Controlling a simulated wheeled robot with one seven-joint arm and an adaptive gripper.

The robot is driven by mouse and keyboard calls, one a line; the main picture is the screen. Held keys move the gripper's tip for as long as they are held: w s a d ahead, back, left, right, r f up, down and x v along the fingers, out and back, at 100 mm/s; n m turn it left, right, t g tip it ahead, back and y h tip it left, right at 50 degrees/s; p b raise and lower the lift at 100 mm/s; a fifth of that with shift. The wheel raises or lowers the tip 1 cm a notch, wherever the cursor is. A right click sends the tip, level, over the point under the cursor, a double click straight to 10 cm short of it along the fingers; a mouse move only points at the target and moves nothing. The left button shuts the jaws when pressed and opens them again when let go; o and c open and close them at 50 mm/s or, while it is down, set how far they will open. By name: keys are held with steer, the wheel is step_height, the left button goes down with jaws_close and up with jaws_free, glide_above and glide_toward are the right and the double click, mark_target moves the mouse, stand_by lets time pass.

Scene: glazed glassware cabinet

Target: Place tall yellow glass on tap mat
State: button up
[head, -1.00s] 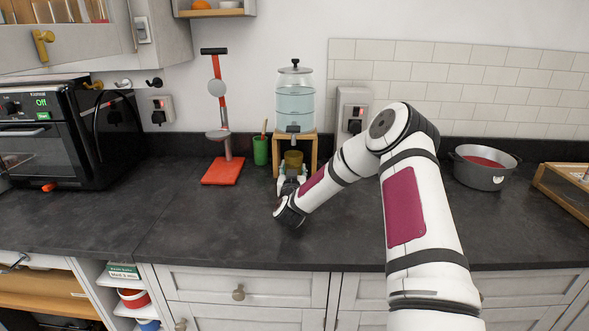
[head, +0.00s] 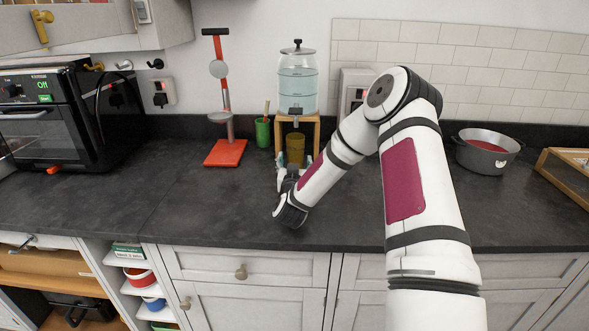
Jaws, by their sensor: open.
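The tall yellow glass (head: 295,148) stands upright under the tap of the water dispenser (head: 297,84), between the legs of its wooden stand (head: 315,135). It looks dark olive in the shade. My gripper (head: 293,163) is open just in front of the glass, low over the counter, its pale fingertips to either side of the glass's lower part. Whether they touch it cannot be told. The tap mat cannot be made out; the glass's base and the surface beneath it are largely hidden by my gripper and wrist.
A green cup (head: 262,133) stands left of the dispenser stand, with a red-based upright device (head: 226,153) beyond it. A black oven (head: 70,115) is at left, a grey pot (head: 487,152) at right. The front counter (head: 170,205) is clear.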

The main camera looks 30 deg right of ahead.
steer(key=v, duration=0.4)
steer(key=shift+s+a, duration=0.25)
steer(key=shift+s, duration=0.1)
steer(key=shift+a+r, duration=0.1)
steer(key=shift+a, duration=0.05)
steer(key=w+a+r+n+y, duration=0.2)
steer(key=a+r+n+y, duration=0.4)
steer(key=a, duration=0.3)
steer(key=s+a+r+n+g+y, duration=0.1)
steer(key=s+a+r+g+y, duration=0.2)
steer(key=s+a+r, duration=0.35)
steer(key=s+a+r+g, duration=0.1)
steer(key=s+g, duration=0.1)
steer(key=s, duration=0.9)
steer(key=s+a+r+g, duration=0.1)
steer(key=s+a+g, duration=0.1)
steer(key=s, duration=1)
steer(key=s+a+r+g+y, duration=0.1)
steer(key=s+a+g, duration=0.1)
steer(key=s, duration=1)
steer(key=shift+r+g, duration=0.4)
steer(key=shift+g, duration=0.4)
